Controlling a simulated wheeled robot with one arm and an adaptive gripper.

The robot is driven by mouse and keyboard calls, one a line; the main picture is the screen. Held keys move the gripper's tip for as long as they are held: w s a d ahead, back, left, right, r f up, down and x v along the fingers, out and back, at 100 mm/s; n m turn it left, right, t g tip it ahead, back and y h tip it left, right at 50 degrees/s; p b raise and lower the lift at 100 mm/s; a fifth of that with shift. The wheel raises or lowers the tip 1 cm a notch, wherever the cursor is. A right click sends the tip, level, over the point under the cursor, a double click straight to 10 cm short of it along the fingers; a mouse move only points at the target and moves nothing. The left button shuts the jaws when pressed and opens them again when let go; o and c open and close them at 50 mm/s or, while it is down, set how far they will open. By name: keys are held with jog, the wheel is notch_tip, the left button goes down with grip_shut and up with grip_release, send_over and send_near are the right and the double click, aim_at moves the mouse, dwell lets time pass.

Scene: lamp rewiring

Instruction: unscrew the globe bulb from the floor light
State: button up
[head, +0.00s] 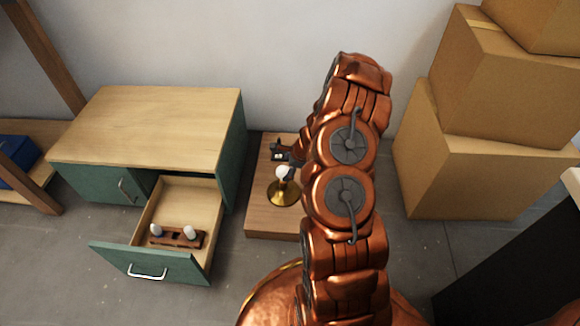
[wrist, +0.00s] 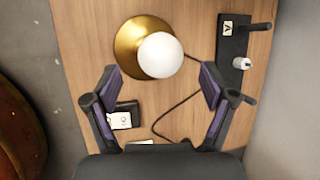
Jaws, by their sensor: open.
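The floor light has a round brass base (head: 284,194) on a low wooden board, and the base also shows in the wrist view (wrist: 127,45). Its white globe bulb (head: 282,173) sits on the base and shows as a round white ball in the wrist view (wrist: 160,55). My gripper (wrist: 159,74) is open and empty. In the wrist view its two fingertips are spread below and to either side of the globe, with no contact visible. In the head view my arm hides most of the gripper.
A dark cord (wrist: 178,105) crosses the board (head: 257,212). An open drawer (head: 184,200) holds a wooden rack (head: 177,237) with two white bulbs. Cardboard boxes (head: 455,175) stand right.

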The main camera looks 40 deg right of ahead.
aim_at(286, 168)
jog(key=shift+b+x, duration=0.75)
jog(key=shift+x, duration=1.7)
jog(key=c, duration=1.2)
jog(key=n+p, duration=0.1)
jog(key=p, duration=0.2)
jog(key=shift+d+r+y, duration=0.1)
jog(key=shift+r+y, duration=0.2)
jog(key=shift+r, duration=0.05)
jog(key=n+g+y+p, duration=0.1)
jog(key=n+p, duration=0.2)
jog(key=p, duration=0.2)
jog(key=shift+n+p, duration=0.3)
jog(key=shift+n, duration=0.1)
jog(key=shift+n+p, duration=0.4)
jog(key=shift+w+n+g+y+p, duration=0.1)
jog(key=shift+n+g+y+p, duration=0.2)
jog(key=shift+p, duration=0.05)
jog(key=shift+f+n+g+y+p, duration=0.3)
jog(key=shift+n+p, duration=0.1)
jog(key=shift+n, duration=0.5)
